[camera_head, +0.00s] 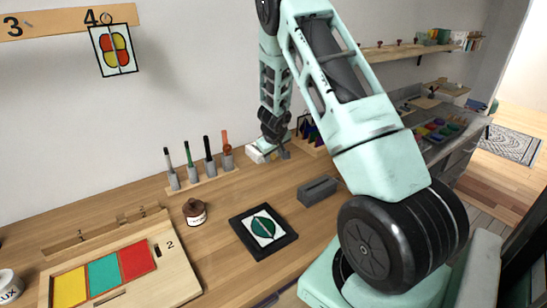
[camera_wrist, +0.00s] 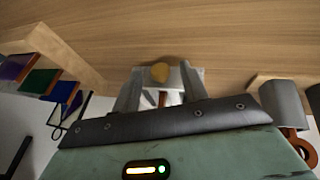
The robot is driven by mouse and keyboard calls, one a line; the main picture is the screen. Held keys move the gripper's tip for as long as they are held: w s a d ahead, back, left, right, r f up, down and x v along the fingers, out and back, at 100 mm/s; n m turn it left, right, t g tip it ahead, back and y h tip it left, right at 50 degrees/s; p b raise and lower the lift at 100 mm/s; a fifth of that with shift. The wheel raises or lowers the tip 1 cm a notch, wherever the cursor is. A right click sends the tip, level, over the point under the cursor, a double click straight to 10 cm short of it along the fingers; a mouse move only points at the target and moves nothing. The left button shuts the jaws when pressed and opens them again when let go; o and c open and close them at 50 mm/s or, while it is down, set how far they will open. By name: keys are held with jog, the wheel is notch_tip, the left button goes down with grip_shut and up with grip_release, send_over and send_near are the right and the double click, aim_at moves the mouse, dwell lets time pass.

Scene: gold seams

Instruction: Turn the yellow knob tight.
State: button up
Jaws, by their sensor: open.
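The yellow knob (camera_wrist: 160,73) shows in the wrist view, on the front of a pale block (camera_wrist: 172,80). My gripper (camera_wrist: 161,84) is open, with one finger to each side of the knob and block; I cannot tell whether either finger touches them. In the head view my gripper (camera_head: 274,150) is low over the back of the bench, beside a small whitish block (camera_head: 258,152). The knob itself cannot be made out there.
A black-framed panel (camera_head: 264,232) and a grey block (camera_head: 317,190) lie nearer. Coloured glass pieces (camera_wrist: 40,82) stand close at left in the wrist view.

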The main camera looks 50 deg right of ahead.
jog(key=shift+w+d+f, duration=0.1)
jog(key=shift+f, duration=0.15)
grip_shut()
